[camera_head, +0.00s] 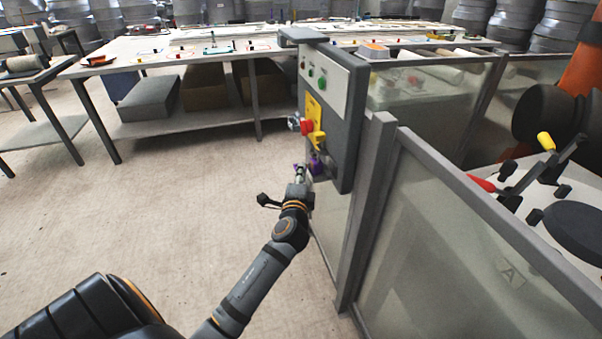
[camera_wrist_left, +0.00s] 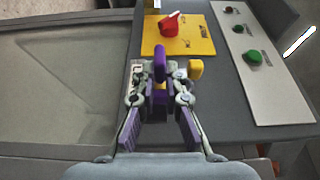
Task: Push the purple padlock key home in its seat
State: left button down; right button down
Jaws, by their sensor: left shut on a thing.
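The purple padlock key (camera_wrist_left: 159,66) stands between my left fingertips in the left wrist view, just below the yellow plate with the red rotary switch. In the head view purple shows at the panel's lower left edge (camera_head: 316,163), by my left gripper (camera_head: 301,170). My left gripper, also in the left wrist view (camera_wrist_left: 159,92), is shut on the key from both sides. The seat itself is hidden behind the key and fingers, so I cannot tell how deep the key sits. My right gripper is out of view.
The grey control box (camera_head: 345,125) carries a red switch (camera_head: 307,127), a yellow piece (camera_head: 317,139) and green buttons (camera_head: 321,82). A fence panel (camera_head: 440,230) runs to the right. A long worktable (camera_head: 190,60) stands behind. The floor at left is clear.

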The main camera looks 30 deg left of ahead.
pick_arm(q)
jog(key=shift+w+d, duration=0.5)
jog(key=shift+w, duration=0.1)
dwell(0.5)
jog(key=c, duration=1.3)
grip_release()
jog(key=shift+c, duration=0.2)
jog(key=v, duration=0.7)
jog(key=shift+s, duration=0.25)
jog(key=shift+d, duration=0.1)
